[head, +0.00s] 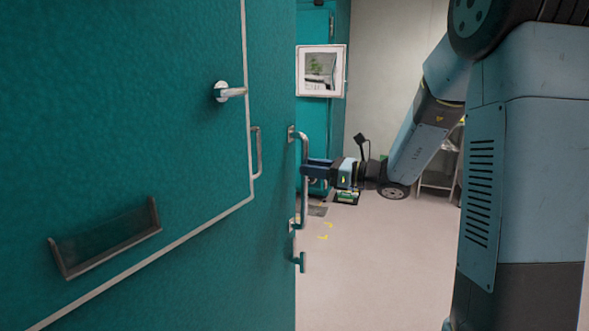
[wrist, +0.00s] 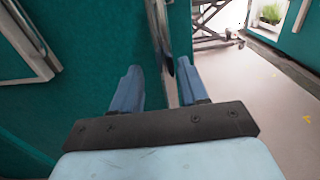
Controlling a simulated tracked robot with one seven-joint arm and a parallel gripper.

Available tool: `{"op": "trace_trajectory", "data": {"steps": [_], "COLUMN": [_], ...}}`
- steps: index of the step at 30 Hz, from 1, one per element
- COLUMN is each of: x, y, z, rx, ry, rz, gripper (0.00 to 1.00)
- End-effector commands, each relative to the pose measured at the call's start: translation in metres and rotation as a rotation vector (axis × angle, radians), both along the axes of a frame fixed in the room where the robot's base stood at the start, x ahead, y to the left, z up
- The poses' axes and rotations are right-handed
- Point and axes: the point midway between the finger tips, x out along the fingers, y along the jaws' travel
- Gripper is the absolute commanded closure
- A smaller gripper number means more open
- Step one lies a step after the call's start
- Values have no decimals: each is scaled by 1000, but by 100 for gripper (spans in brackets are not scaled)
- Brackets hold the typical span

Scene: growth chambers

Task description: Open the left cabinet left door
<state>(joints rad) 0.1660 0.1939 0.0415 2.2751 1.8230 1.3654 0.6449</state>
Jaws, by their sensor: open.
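A large teal cabinet door (head: 150,120) fills the left of the head view. A vertical metal bar handle (head: 304,190) stands near the door's right edge. My gripper (head: 310,170) reaches the bar from the right, at about its middle height. In the wrist view, my gripper's two blue fingers (wrist: 159,75) are apart, with the metal bar (wrist: 163,50) running between them. I cannot tell whether either finger touches the bar. The teal surface (wrist: 95,50) lies beyond the fingers. The bar's lower part is hidden behind the gripper in the wrist view.
The pale floor (head: 390,260) at right is clear.

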Motion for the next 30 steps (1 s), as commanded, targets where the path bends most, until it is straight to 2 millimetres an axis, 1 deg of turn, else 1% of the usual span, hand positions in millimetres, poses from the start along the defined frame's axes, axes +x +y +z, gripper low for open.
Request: {"op": "trace_trajectory", "data": {"steps": [1, 5, 8, 15, 21, 25, 30], "x": [0, -6, -13, -35, -48, -52, -55], "y": [-6, -16, -30, -69, -94, -103, -107], "z": [0, 0, 0, -1, -1, -1, -1], "rx": [-1, 0, 0, 1, 0, 0, 1], "ry": [0, 1, 0, 0, 1, 1, 0], "rz": [-7, -4, 1, 16, 25, 28, 30], "gripper": [56, 56, 56, 56, 56, 56, 56]}}
